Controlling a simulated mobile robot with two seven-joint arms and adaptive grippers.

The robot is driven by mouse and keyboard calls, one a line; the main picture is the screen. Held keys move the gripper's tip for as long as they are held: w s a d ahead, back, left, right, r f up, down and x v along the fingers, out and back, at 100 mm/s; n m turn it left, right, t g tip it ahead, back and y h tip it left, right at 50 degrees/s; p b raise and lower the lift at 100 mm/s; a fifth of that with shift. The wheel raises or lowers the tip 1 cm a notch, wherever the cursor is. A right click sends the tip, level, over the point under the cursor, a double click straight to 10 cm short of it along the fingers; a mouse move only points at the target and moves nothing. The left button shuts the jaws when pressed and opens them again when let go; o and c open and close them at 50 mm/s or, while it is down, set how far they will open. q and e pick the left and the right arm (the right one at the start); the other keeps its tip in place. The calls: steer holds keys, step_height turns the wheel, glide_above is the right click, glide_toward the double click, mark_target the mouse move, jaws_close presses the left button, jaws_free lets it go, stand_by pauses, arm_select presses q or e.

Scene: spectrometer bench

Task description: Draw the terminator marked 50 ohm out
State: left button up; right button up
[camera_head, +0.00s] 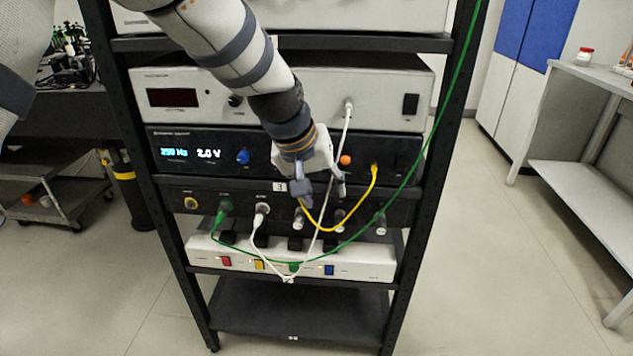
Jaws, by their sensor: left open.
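A black patch panel (206,202) in the rack carries a row of sockets. Small silvery stubs that look like terminators or connectors stick out of its right half: one (298,222) below my gripper's left finger, one (340,215) by its right finger, one (381,224) further right. Their markings are too small to read, so I cannot tell which is the 50 ohm one. My left gripper (323,198) is open in front of this panel, its fingers pointing down, with nothing visibly held. It hides part of the panel. My right gripper is not in view.
A yellow cable (346,222), a white cable (328,205) and a green cable (425,150) hang close around the gripper. Black rack posts (437,150) flank it. Below is a white power strip (365,269) with coloured switches. The bottom shelf (290,310) is bare.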

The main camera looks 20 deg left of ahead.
mark_target(338, 222)
arm_select(q)
steer(key=b+x, duration=0.2)
steer(key=x, duration=0.9)
steer(key=shift+f, duration=0.4)
steer(key=shift+w+d+f, duration=0.1)
steer(key=shift+w+f, duration=0.15)
steer(key=shift+f, duration=0.05)
arm_select(e)
steer(key=s+f+g, duration=0.1)
steer(key=s+f, duration=0.1)
steer(key=shift+s+f, duration=0.3)
steer(key=shift+f, duration=0.1)
arm_select(q)
steer(key=shift+r, duration=0.1)
jaws_close()
